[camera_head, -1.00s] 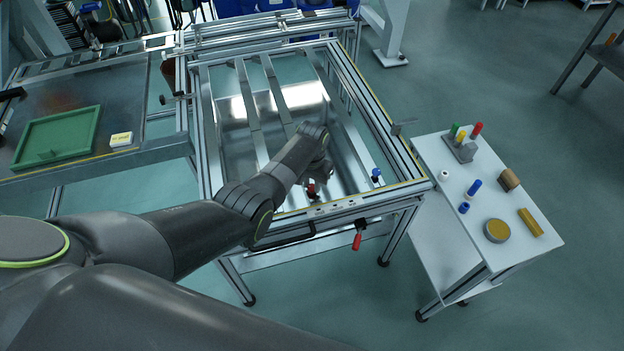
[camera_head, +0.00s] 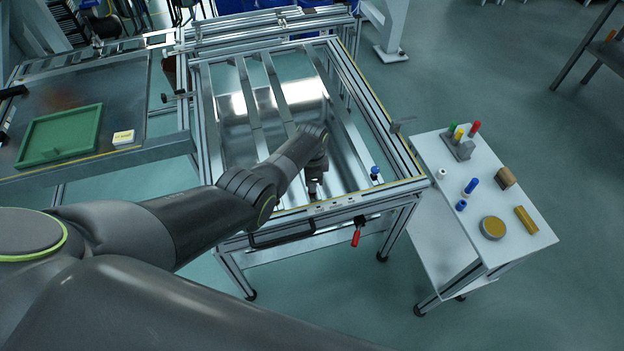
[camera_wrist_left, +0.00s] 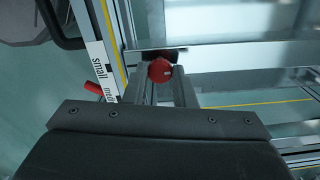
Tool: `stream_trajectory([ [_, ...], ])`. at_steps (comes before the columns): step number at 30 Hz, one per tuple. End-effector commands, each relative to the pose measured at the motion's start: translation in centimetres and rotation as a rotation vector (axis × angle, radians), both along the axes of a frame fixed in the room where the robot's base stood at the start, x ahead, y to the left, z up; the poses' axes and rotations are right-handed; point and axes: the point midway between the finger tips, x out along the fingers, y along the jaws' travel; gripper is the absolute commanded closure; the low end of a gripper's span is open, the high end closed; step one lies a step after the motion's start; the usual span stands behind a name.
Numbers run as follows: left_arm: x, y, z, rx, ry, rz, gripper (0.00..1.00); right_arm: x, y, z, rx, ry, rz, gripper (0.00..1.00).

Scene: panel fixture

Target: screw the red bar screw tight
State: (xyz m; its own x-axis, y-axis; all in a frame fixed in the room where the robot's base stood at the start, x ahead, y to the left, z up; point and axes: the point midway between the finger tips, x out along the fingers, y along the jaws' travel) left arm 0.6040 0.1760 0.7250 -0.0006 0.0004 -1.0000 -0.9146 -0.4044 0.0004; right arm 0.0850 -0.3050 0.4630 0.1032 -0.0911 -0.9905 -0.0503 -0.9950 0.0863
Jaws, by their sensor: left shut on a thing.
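The red bar screw (camera_wrist_left: 159,70) shows as a round red head in the left wrist view, between the two fingertips of my left gripper (camera_wrist_left: 161,80). The gripper is shut on it. In the head view my left gripper (camera_head: 313,190) points down at the front rail of the panel frame, and the screw is hidden behind it there. How far the screw is turned in cannot be told. My right gripper is in neither view.
A red clamp handle (camera_head: 356,238) hangs below the front rail (camera_head: 335,206). A blue knob (camera_head: 375,172) stands near the frame's right front corner. A white side table (camera_head: 518,205) with coloured pegs is at right. A green tray (camera_head: 60,137) lies at left.

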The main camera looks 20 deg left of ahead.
Motion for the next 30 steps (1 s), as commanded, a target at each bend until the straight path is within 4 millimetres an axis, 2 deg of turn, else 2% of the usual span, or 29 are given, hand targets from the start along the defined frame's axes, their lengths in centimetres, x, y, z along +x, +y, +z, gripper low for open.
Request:
stream_trajectory([
  [30,0.15,-0.09,0.14,-0.001,-0.004,-0.964,0.99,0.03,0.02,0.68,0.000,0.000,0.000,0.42],
])
